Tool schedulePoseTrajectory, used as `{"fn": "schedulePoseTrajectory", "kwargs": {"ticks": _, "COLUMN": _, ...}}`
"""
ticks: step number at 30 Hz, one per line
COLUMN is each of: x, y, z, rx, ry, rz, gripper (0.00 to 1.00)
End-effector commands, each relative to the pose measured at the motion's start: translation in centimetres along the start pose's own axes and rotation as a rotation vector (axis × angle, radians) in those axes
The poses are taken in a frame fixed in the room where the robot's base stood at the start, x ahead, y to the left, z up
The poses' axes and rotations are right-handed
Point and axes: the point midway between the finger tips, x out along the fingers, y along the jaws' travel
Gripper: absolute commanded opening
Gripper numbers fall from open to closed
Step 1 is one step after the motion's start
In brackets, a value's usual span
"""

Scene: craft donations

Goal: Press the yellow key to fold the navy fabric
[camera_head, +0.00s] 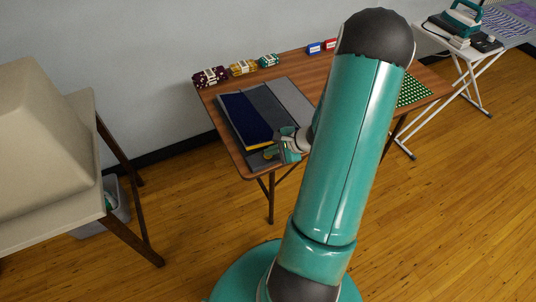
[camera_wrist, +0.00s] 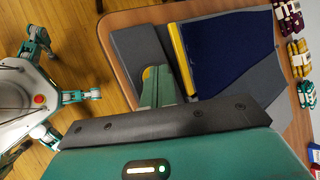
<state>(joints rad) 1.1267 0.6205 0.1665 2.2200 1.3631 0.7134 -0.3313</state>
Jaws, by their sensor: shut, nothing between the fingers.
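The navy fabric (camera_head: 240,117) lies on a grey folding board (camera_head: 291,100) on the wooden table. In the wrist view the navy fabric (camera_wrist: 222,52) has a yellow strip (camera_wrist: 181,58) along its edge nearest my gripper. A rounded yellow piece, apparently the yellow key (camera_wrist: 147,73), shows beside my fingers on a grey part of the board and is partly hidden by them. My gripper (camera_wrist: 160,70) is shut and empty, with its fingertips over or at the key. I cannot tell whether they touch it. In the head view my gripper (camera_head: 272,152) is at the board's near edge.
Bundled fabric rolls, maroon (camera_head: 209,77), mustard (camera_head: 242,67) and teal (camera_head: 268,60), line the table's back edge. A green dotted cloth (camera_head: 412,91) lies at the right. An ironing board (camera_head: 462,50) with an iron stands beyond; a beige-topped table (camera_head: 50,225) is at left.

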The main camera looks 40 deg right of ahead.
Motion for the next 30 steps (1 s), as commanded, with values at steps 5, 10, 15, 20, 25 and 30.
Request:
{"fn": "schedulePoseTrajectory", "kwargs": {"ticks": 5, "x": 0.0, "y": 0.1, "z": 0.0, "rx": 0.0, "ry": 0.001, "rz": 0.001, "gripper": 0.0}}
{"fn": "schedulePoseTrajectory", "kwargs": {"ticks": 10, "x": 0.0, "y": 0.0, "z": 0.0, "rx": 0.0, "ry": 0.001, "rz": 0.001, "gripper": 0.0}}
{"fn": "schedulePoseTrajectory", "kwargs": {"ticks": 15, "x": -0.5, "y": -0.3, "z": 0.3, "rx": -0.002, "ry": 0.001, "rz": 0.001, "gripper": 0.0}}
{"fn": "schedulePoseTrajectory", "kwargs": {"ticks": 20, "x": -1.1, "y": -0.8, "z": 0.8, "rx": -0.002, "ry": 0.0, "rz": 0.0, "gripper": 0.0}}
{"fn": "schedulePoseTrajectory", "kwargs": {"ticks": 25, "x": -1.2, "y": -0.8, "z": 0.9, "rx": 0.0, "ry": 0.0, "rz": 0.0, "gripper": 0.0}}
{"fn": "schedulePoseTrajectory", "kwargs": {"ticks": 30, "x": -1.2, "y": -0.8, "z": 0.9, "rx": 0.0, "ry": 0.0, "rz": 0.0, "gripper": 0.0}}
